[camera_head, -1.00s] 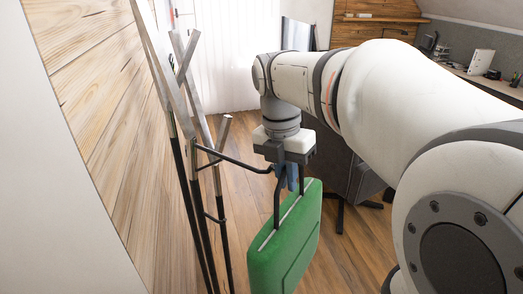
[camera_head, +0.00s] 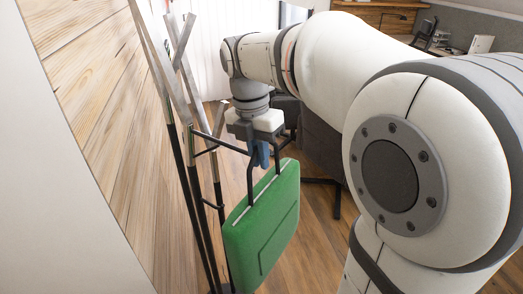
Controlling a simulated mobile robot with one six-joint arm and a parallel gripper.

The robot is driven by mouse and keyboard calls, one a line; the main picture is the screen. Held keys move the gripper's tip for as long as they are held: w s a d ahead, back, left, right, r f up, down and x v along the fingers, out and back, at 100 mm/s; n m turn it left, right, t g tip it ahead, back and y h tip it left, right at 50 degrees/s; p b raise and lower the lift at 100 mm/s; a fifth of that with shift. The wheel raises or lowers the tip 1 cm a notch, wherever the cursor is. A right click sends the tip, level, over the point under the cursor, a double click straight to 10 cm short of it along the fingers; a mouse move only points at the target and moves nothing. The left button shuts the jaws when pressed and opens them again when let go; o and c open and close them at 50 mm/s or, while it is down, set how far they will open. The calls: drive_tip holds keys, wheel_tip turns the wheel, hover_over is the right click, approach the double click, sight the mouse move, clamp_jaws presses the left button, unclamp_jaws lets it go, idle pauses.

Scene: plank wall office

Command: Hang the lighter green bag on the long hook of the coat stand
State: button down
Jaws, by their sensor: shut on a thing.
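The green bag (camera_head: 262,228) hangs upright below my gripper (camera_head: 262,154), its black handle rising from the top edge. My gripper is shut on the handle, with blue fingertips showing beside it. The coat stand (camera_head: 189,165) is at the left, with dark poles and pale grey upper arms. Its long black hook (camera_head: 222,141) reaches right from the stand toward the handle. The hook's end overlaps the handle in the picture; I cannot tell whether it passes through the loop or touches it. The bag's left edge is close beside the stand's poles.
A wood plank wall (camera_head: 95,90) stands right behind the stand on the left. A desk (camera_head: 452,47) and wooden drawers (camera_head: 385,18) are at the back right. A dark chair (camera_head: 322,140) is behind my arm. Wooden floor (camera_head: 312,215) shows right of the bag.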

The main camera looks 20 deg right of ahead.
drive_tip(key=shift+w+a+f+b, duration=0.2)
drive_tip(key=shift+f, duration=0.25)
drive_tip(key=shift+w+a+f+b, duration=0.15)
drive_tip(key=shift+w+a+f, duration=0.05)
drive_tip(key=shift+f, duration=0.2)
drive_tip(key=shift+a+f, duration=0.1)
drive_tip(key=shift+f, duration=0.35)
